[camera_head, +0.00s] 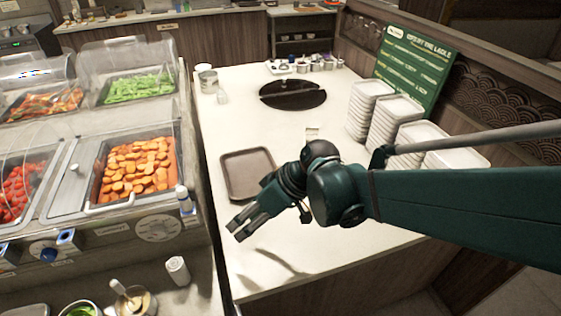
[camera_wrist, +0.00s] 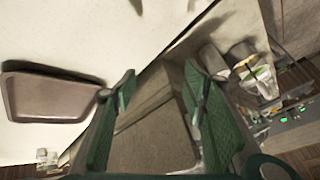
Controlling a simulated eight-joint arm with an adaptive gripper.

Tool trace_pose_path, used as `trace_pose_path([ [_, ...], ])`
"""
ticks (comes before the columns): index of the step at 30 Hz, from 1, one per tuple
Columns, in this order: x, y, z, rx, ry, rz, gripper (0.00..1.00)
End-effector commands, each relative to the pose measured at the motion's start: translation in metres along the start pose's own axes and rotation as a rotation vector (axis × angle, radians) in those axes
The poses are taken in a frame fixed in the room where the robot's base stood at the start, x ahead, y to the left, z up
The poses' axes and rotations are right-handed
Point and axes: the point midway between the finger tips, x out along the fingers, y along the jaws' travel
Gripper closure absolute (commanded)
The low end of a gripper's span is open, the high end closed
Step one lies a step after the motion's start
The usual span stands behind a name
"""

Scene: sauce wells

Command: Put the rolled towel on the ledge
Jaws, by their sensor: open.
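A white roll that looks like the rolled towel (camera_head: 177,270) rests on the grey-brown ledge (camera_head: 203,292) in front of the food bar, at the lower left in the head view. A pale roll beside a bowl also shows in the wrist view (camera_wrist: 211,61) and seems to be the same one. My gripper (camera_head: 238,228) is open and empty. It is over the near left part of the white counter, to the right of the roll and apart from it. In the wrist view, the two green fingers (camera_wrist: 160,76) stand apart with nothing between them.
A brown tray (camera_head: 228,184) lies on the white counter (camera_head: 300,262) behind my gripper. A sauce bowl with a spoon (camera_head: 133,300) stands left of the roll. Several stacks of white plates (camera_head: 398,122) stand at the right. The near part of the counter is clear.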

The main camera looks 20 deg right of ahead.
Motion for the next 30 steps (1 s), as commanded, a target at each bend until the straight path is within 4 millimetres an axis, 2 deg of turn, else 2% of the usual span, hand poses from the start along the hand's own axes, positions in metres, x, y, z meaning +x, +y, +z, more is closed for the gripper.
trace_pose_path([
  [13, -0.052, 0.021, 0.024, 0.201, -0.006, 0.243, 0.57],
  [30, -0.129, 0.041, 0.054, 0.403, 0.09, 0.531, 0.57],
])
